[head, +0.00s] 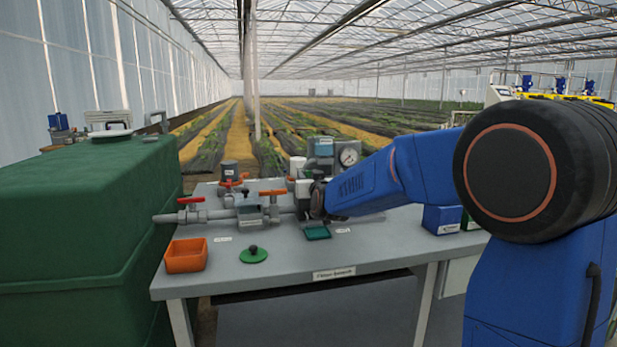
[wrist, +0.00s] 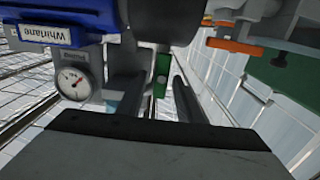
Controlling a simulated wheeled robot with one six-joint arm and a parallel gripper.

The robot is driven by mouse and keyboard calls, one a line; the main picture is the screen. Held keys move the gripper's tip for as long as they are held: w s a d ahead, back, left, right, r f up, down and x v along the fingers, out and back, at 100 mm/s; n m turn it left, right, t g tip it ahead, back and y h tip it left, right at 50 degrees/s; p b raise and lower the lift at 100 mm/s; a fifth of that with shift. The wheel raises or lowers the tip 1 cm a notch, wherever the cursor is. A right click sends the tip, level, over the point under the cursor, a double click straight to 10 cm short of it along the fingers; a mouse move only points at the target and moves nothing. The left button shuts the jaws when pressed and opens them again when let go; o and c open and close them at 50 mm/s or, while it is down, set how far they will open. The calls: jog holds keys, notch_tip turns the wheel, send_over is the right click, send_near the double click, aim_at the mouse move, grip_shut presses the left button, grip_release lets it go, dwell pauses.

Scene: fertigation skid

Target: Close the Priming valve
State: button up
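Several valves with red-orange handles stand on the grey bench's pipework in the head view: a left inline valve handle (head: 191,200), a middle inline valve handle (head: 272,192) and a rear valve handle (head: 230,183). I cannot read which is the Priming valve. My gripper (head: 316,202) is right of these handles, at the pipework, partly hidden by my arm. In the wrist view my gripper (wrist: 152,75) has its two fingers apart. A small green part (wrist: 161,75) shows between them; I cannot tell its depth. An orange handle (wrist: 235,46) lies right of the fingers.
A pressure gauge (head: 349,157) stands behind my wrist and also shows in the wrist view (wrist: 73,82). An orange bin (head: 186,256), a green disc with a black knob (head: 253,255) and a teal tray (head: 317,233) lie at the bench front. A green tank (head: 80,215) flanks the left.

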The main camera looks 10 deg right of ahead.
grip_shut()
jog(key=shift+m, duration=0.4)
jog(key=m, duration=0.2)
jog(key=shift+d+m, duration=0.25)
jog(key=shift+m, duration=0.15)
jog(key=m, duration=0.3)
jog(key=shift+d+f+m, duration=0.15)
jog(key=shift+d+m, duration=0.05)
jog(key=shift+m, duration=0.1)
jog(key=m, duration=0.5)
jog(key=shift+d+f, duration=0.25)
jog(key=m, duration=0.5)
jog(key=shift+d+f+m, duration=0.1)
jog(key=shift+f+m, duration=0.3)
